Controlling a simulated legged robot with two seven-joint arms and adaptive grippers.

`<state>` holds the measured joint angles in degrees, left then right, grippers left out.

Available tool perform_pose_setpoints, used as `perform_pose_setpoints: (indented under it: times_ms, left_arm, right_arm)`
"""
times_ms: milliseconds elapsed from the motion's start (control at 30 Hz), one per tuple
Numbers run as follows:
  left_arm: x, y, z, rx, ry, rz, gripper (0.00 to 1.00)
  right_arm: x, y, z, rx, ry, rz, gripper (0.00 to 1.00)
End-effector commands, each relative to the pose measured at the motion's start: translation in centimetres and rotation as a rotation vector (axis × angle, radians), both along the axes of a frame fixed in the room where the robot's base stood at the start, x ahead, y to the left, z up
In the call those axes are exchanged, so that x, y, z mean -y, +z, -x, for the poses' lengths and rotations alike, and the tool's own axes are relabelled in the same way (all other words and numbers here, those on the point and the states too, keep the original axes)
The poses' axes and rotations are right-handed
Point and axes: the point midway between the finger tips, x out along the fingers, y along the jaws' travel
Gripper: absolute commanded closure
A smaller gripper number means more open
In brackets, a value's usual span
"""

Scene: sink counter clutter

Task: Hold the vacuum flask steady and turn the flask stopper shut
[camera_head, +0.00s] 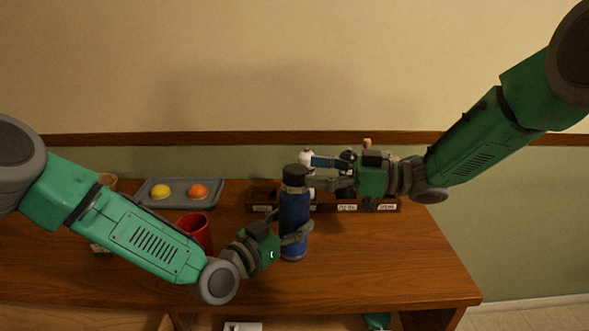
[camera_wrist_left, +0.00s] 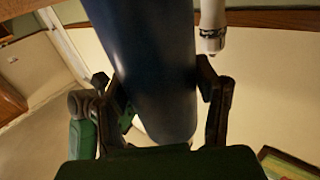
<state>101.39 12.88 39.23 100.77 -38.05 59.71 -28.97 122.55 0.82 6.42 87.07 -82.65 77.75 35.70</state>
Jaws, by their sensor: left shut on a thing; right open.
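The vacuum flask (camera_head: 294,222) is a blue cylinder standing upright on the wooden counter. Its dark stopper (camera_head: 295,174) sits on top. My left gripper (camera_head: 297,234) is shut around the flask's body at mid height. In the left wrist view the blue flask (camera_wrist_left: 155,70) fills the space between the two fingers (camera_wrist_left: 165,105). My right gripper (camera_head: 318,173) is open beside the stopper, to its right, at about the stopper's height. Whether a finger touches the stopper cannot be told.
A red cup (camera_head: 195,228) stands behind my left forearm. A grey tray (camera_head: 178,204) holds a yellow and an orange fruit at the back left. A dark labelled rack (camera_head: 335,207) stands behind the flask, partly hidden by my right gripper. The counter's front right is clear.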

Motion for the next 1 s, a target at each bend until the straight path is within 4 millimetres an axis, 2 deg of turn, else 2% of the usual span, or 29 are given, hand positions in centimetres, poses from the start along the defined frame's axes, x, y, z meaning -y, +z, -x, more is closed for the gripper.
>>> perform_pose_setpoints:
  times_ms: [100,233,400,633,667,800,1000]
  left_arm:
    - [0.0,-0.4,0.2,-0.008,-0.003,-0.004,0.93]
    - [0.0,-0.4,0.2,-0.008,-0.002,-0.004,0.93]
    - [0.0,-0.4,0.2,-0.007,-0.001,-0.005,0.93]
    - [-0.1,-0.4,0.1,-0.007,-0.001,-0.005,0.93]
    - [-0.1,-0.4,0.1,-0.007,-0.001,-0.005,0.93]
    - [-0.1,-0.4,0.1,-0.007,-0.001,-0.005,0.93]
    - [-0.1,-0.4,0.1,-0.006,-0.001,-0.005,0.93]
  right_arm:
    - [-2.1,-0.1,-0.3,-0.001,0.001,0.000,0.37]
    - [-3.6,0.0,-0.6,-0.001,0.000,0.000,0.37]
    - [-4.4,0.0,-0.8,-0.001,-0.001,-0.001,0.37]
    - [-4.4,0.0,-0.8,-0.001,-0.001,-0.001,0.37]
    - [-4.4,0.0,-0.8,-0.001,-0.001,-0.001,0.41]
    - [-4.4,0.0,-0.8,-0.001,-0.001,-0.001,0.90]
    - [-4.4,0.0,-0.9,0.002,0.012,-0.001,0.90]
